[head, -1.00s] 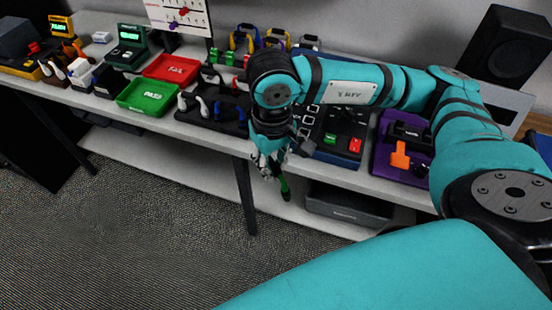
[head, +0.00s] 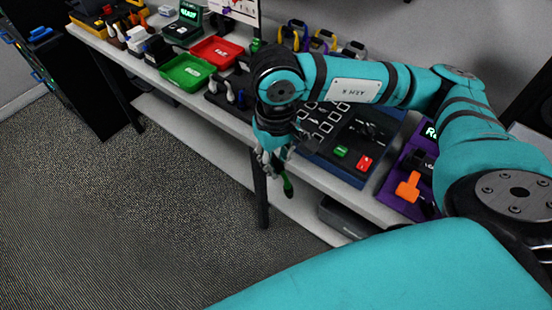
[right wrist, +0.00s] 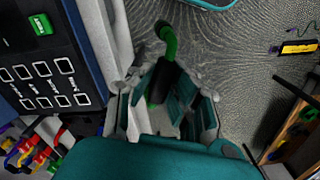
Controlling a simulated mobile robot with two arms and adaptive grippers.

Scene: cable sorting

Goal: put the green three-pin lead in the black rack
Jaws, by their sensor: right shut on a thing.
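My right gripper (head: 270,162) hangs in front of the table's front edge in the head view. It is shut on the green lead (head: 288,187), whose green end points down below the fingers. In the right wrist view, the lead's green bend (right wrist: 168,42) and a dark part show between the fingers (right wrist: 168,92). Its pins cannot be made out. The black rack (head: 216,99) is on the table, left of my right arm. It holds white-and-dark leads, and my arm hides part of it. My left gripper is not in view.
Red (head: 217,50) and green (head: 186,71) trays lie left of the rack. A dark blue panel (head: 345,137) with green and red buttons and a purple unit (head: 397,185) stand to the right. A table leg (head: 261,195) is close behind the gripper. The floor in front is clear.

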